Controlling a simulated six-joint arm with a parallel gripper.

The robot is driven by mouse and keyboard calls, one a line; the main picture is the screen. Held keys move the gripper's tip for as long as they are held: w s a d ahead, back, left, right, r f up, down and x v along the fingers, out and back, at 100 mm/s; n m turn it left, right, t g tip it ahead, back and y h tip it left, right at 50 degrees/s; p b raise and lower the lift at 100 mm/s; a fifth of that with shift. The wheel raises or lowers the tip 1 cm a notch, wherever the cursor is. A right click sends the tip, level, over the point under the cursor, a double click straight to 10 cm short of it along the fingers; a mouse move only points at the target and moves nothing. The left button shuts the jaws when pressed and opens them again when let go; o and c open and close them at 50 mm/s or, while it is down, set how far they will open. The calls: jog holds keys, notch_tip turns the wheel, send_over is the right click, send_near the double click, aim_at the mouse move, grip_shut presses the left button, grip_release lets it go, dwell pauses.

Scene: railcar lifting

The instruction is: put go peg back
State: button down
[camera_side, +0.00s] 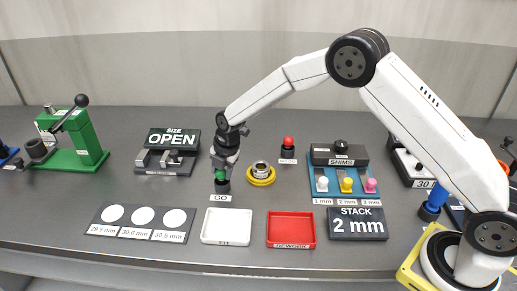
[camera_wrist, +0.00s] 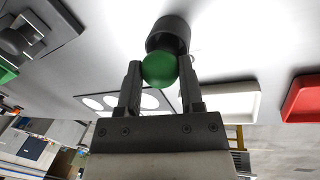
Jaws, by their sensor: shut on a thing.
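The go peg has a green ball top (camera_wrist: 159,69) between the fingers of my gripper (camera_wrist: 159,80) in the wrist view. In the side view its green part (camera_side: 221,175) shows just below my gripper (camera_side: 222,165). Below the ball is a black round holder (camera_wrist: 168,35), which also shows in the side view (camera_side: 222,186), behind the GO label (camera_side: 220,198). My gripper points down and is shut on the green top. The peg's lower part is hidden, so I cannot tell how deep it sits in the holder.
A yellow ring part (camera_side: 261,180) stands just right of the peg, with a red-topped peg (camera_side: 288,143) behind it. A white tray (camera_side: 227,240) and a red REWORK tray (camera_side: 291,243) lie in front. The OPEN size gauge (camera_side: 168,140) is at left.

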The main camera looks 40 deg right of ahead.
jog(key=shift+f, duration=0.2)
jog(key=shift+c, duration=1.2)
grip_release()
jog(key=shift+r, duration=0.1)
jog(key=v, duration=1.2)
jog(key=shift+d, duration=0.1)
jog(key=s+d+f+m, duration=0.1)
jog(key=s+d+m, duration=0.2)
jog(key=s+m, duration=0.4)
jog(key=s+d+f+m, duration=0.1)
jog(key=s+d+m, duration=0.2)
jog(key=s+m, duration=0.5)
jog(key=s+d+f+m+h, duration=0.1)
jog(key=s+d+m, duration=0.2)
jog(key=s+m, duration=0.5)
jog(key=s, duration=0.3)
jog(key=shift+d+f, duration=0.2)
jog(key=shift+d, duration=0.15)
